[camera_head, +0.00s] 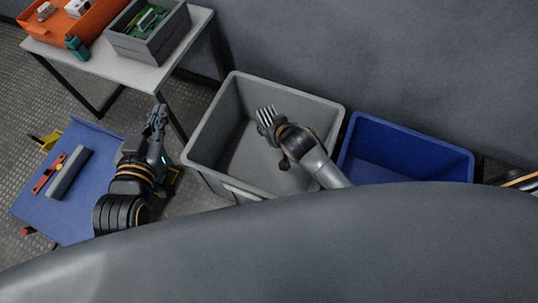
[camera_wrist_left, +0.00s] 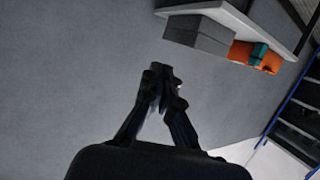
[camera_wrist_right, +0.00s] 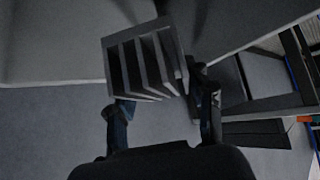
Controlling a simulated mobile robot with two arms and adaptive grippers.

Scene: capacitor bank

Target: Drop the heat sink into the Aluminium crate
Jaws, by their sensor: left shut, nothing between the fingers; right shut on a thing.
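The heat sink (camera_head: 266,115) is a small silver finned block. My right gripper (camera_head: 275,125) is shut on it and holds it over the opening of the large grey crate (camera_head: 224,115). The heat sink (camera_wrist_right: 146,64) shows large between the fingers of my right gripper (camera_wrist_right: 160,105) in the right wrist view, its fins turned to the camera. The exact height above the crate floor cannot be told. My left gripper (camera_head: 157,118) is shut and empty, left of the grey crate. Its fingertips (camera_wrist_left: 160,75) meet in the left wrist view.
A blue crate (camera_head: 410,140) stands right of the grey one. A white table (camera_head: 130,68) at the upper left bears an orange tray (camera_head: 75,30) and a grey box (camera_head: 160,43) with green boards.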

